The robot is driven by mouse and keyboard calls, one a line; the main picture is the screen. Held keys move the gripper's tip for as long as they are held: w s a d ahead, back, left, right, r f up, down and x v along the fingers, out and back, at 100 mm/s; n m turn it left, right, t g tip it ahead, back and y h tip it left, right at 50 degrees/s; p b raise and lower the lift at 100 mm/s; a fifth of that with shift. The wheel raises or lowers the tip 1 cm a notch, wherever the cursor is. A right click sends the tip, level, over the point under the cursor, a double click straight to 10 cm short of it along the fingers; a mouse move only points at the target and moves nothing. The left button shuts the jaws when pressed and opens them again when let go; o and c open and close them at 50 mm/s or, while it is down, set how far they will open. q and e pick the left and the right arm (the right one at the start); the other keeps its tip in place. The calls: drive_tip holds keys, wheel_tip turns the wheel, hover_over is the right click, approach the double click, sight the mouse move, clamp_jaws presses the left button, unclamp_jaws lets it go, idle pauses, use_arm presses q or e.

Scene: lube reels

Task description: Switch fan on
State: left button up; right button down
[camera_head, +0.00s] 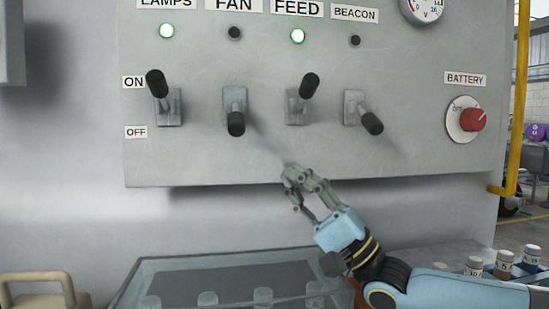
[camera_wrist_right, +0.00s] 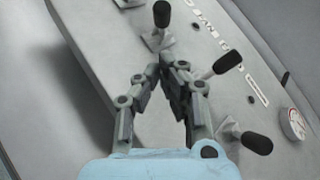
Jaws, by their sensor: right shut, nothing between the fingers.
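The fan switch (camera_head: 235,124) is on the grey panel under the FAN label (camera_head: 234,5). Its black handle points down, and the fan lamp (camera_head: 235,33) above it is dark. My right gripper (camera_head: 296,176) is shut and empty at the panel's lower edge, below and to the right of the fan switch and apart from it. In the right wrist view, the fingers (camera_wrist_right: 163,68) meet in front of the panel, with black switch handles around them; I cannot tell for sure which handle is the fan's. My left gripper is not in view.
The lamps switch (camera_head: 157,84) and feed switch (camera_head: 309,86) point up with lit lamps; the beacon switch (camera_head: 371,123) points down. A red battery knob (camera_head: 472,120) is at right. A glass-topped case (camera_head: 145,270) lies below. Bottles (camera_head: 504,261) stand at lower right.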

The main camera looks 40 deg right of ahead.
sight(236, 117)
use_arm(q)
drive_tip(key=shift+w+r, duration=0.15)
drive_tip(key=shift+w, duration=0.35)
use_arm(e)
drive_tip(key=x, duration=0.9)
drive_tip(key=shift+r, duration=0.15)
use_arm(q)
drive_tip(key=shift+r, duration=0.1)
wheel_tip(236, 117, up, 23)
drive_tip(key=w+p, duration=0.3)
drive_tip(key=p, duration=2)
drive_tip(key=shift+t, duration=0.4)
use_arm(e)
wheel_tip(236, 117, up, 5)
drive_tip(key=s+a+m+g+h, duration=0.1)
drive_tip(key=m+g+h, duration=0.3)
drive_tip(key=m+h, duration=0.4)
drive_tip(key=shift+s+a+r+m+g+h, duration=0.15)
drive_tip(key=shift+s+a+m+g+h, duration=0.15)
drive_tip(key=shift+s+m, duration=0.85)
use_arm(q)
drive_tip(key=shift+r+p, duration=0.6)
drive_tip(key=shift+p, duration=0.15)
use_arm(e)
drive_tip(key=shift+w+r+m, duration=0.3)
drive_tip(key=shift+m, duration=0.05)
